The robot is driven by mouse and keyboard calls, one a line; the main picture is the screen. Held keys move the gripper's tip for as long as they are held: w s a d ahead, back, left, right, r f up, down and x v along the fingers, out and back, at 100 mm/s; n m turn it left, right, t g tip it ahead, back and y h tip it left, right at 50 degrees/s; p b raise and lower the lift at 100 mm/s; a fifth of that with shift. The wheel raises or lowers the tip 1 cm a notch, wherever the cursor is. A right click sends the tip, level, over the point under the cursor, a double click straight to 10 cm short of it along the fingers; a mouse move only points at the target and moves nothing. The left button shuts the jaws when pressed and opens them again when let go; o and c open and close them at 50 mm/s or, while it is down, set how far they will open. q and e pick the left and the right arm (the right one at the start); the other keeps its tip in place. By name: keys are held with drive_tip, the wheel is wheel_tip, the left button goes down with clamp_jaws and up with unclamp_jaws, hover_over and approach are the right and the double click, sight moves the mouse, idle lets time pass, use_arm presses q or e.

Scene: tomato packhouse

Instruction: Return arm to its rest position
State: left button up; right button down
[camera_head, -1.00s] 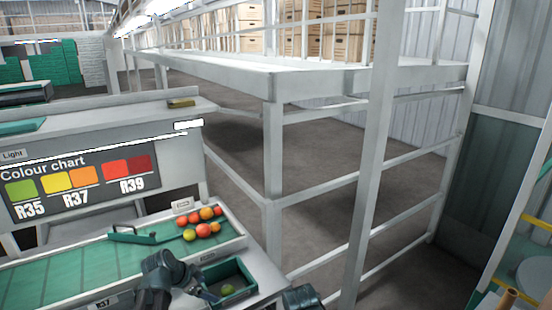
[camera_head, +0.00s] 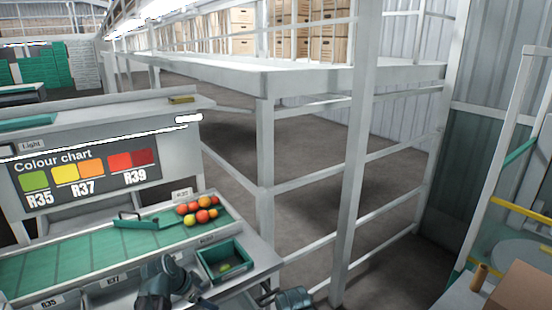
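My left arm comes in at the bottom, and its gripper (camera_head: 196,292) is low in front of the green bin (camera_head: 240,246), apart from it as far as I can see. Its fingers are small and dark, so I cannot tell open from shut. A green tomato (camera_head: 224,267) lies in that bin. Part of my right arm, seemingly at its gripper (camera_head: 290,298), shows at the bottom edge, right of the bin. Its fingers are not clear.
Several red, orange and yellow-green tomatoes (camera_head: 202,212) sit at the end of the green belt (camera_head: 75,258), beside a green diverter bar (camera_head: 130,222). A colour chart (camera_head: 88,180) stands behind. A white rack post (camera_head: 354,165) rises at right. A cardboard box (camera_head: 522,291) is at lower right.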

use_arm(q)
drive_tip(key=s+d+f+n+g+y, duration=0.2)
drive_tip(key=s+d+n+g+y, duration=0.3)
drive_tip(key=s+d, duration=1)
drive_tip(key=s+n, duration=0.1)
drive_tip(key=s, duration=0.1)
drive_tip(key=shift+s+f, duration=0.3)
drive_tip(key=shift+s, duration=0.1)
use_arm(e)
drive_tip(key=shift+s, duration=0.1)
use_arm(q)
drive_tip(key=shift+s+d, duration=0.1)
